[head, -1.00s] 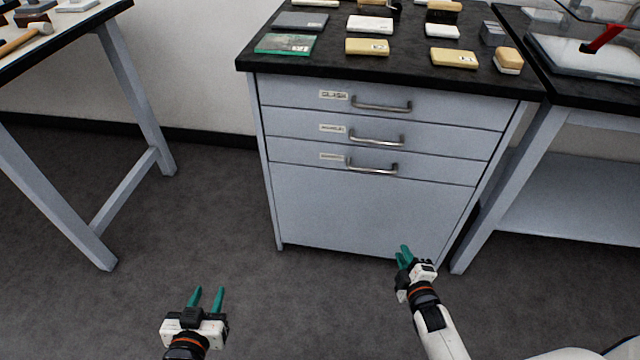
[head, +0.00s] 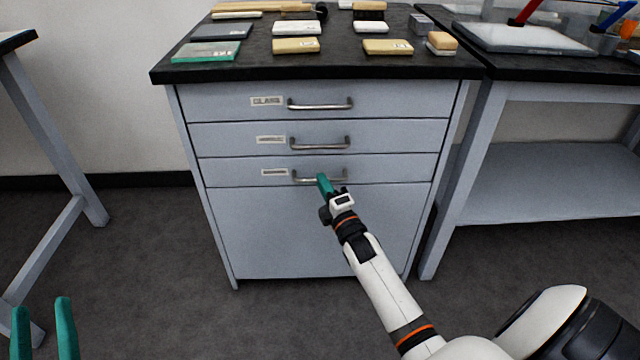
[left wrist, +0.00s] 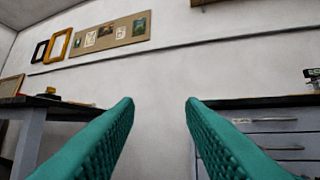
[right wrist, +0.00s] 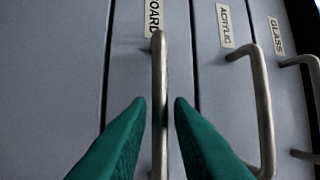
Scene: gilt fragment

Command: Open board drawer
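The board drawer (head: 230,173) is the lowest of three grey drawers in the cabinet, and it is shut. Its label (right wrist: 153,18) reads "BOARD" in the right wrist view. Its metal bar handle (right wrist: 158,75) also shows in the head view (head: 304,180), partly hidden by my right gripper. My right gripper (head: 322,178) is at this handle. In the right wrist view its two green fingers (right wrist: 162,101) stand on either side of the bar, with gaps visible, so it is open. My left gripper (head: 42,308) is open and empty, low at the left, away from the cabinet.
The acrylic drawer handle (right wrist: 262,105) and glass drawer handle (head: 320,106) lie above. Sample blocks stand on the black cabinet top (head: 330,68). A table (head: 75,205) is at left and a bench with a lower shelf (head: 550,190) at right. Floor before the cabinet is open.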

